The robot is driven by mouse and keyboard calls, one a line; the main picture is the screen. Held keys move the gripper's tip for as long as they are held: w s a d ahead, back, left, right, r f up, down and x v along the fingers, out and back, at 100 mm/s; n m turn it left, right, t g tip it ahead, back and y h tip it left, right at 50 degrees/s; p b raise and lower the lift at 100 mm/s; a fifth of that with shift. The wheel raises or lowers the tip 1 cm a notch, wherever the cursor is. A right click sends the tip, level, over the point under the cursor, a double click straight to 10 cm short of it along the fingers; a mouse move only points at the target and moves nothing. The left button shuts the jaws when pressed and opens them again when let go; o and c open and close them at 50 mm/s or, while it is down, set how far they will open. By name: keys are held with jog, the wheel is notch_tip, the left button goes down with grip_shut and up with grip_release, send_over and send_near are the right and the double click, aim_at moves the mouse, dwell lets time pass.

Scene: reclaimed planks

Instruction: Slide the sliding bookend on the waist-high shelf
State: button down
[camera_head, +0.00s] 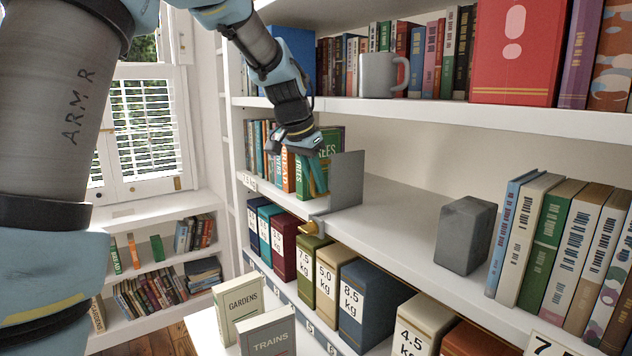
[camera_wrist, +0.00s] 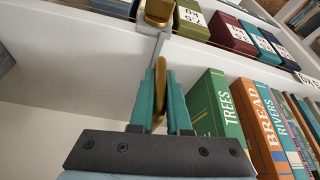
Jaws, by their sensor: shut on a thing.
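The sliding bookend (camera_head: 347,181) is an upright grey plate on the waist-high shelf (camera_head: 400,215), with a brass clamp (camera_head: 309,227) at the shelf's front edge. In the wrist view, the bookend's brass clamp (camera_wrist: 158,12) is at the top, with a narrow grey part below it. My gripper (camera_head: 320,178) is at the plate's left side, by the green TREES book. In the wrist view, the teal fingers of my gripper (camera_wrist: 161,100) are shut on a brass grip (camera_wrist: 160,82) of the bookend. The fingers hide part of that grip.
A row of books, with TREES (camera_wrist: 218,103) and BREAD (camera_wrist: 258,125), stands left of the bookend. A grey block (camera_head: 466,236) and more books (camera_head: 560,245) stand to the right. The shelf between bookend and block is clear. Weight-labelled boxes (camera_head: 365,300) fill the shelf below.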

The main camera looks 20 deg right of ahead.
dwell(0.9)
jog(key=w+a+p, duration=0.2)
jog(key=w, duration=0.8)
jog(key=shift+w, duration=0.3)
jog(key=c, duration=0.9)
grip_release()
jog(key=b+v, duration=0.2)
jog(key=v, duration=0.9)
jog(key=shift+s+a+f, duration=0.1)
